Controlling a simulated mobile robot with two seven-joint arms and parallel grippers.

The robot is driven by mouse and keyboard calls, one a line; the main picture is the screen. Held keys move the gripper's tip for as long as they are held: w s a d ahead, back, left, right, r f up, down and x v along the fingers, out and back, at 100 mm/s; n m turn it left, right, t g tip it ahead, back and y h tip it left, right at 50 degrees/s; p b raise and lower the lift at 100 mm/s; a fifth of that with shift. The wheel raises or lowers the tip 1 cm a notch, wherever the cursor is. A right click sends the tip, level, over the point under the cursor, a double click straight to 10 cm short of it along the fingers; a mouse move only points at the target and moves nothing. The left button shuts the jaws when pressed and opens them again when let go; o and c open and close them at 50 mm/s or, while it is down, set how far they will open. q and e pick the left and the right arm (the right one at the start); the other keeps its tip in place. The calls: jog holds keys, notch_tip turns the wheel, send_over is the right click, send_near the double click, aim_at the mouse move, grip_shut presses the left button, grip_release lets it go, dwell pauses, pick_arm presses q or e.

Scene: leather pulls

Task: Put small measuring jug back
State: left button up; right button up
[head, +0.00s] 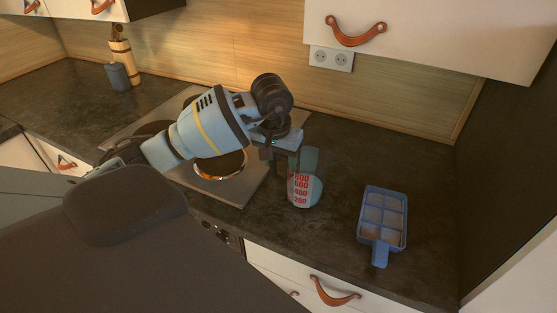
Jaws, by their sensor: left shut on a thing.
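The small measuring jug (303,191) is pale grey-green with red numbers on its side. It is at the middle of the head view, over the dark worktop, just right of the hob. My left gripper (291,164) comes in from the left and is shut on the jug at its upper part. The gripper hides part of the jug's top, and I cannot tell whether its base touches the worktop. My right gripper is not in view.
A blue ice-cube tray (382,219) lies on the worktop to the right. The hob (243,186) is left of the jug, partly under my left arm. A grey cup (117,77) and a utensil holder (123,58) stand back left. Worktop (335,190) between jug and tray is clear.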

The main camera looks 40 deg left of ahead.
pick_arm(q)
jog(key=shift+f, duration=0.2)
jog(key=o, duration=1.5)
jog(key=shift+o, duration=0.2)
jog(key=shift+r, duration=0.15)
notch_tip(320, 180, up, 12)
jog(key=s, duration=0.2)
jog(key=shift+d, duration=0.1)
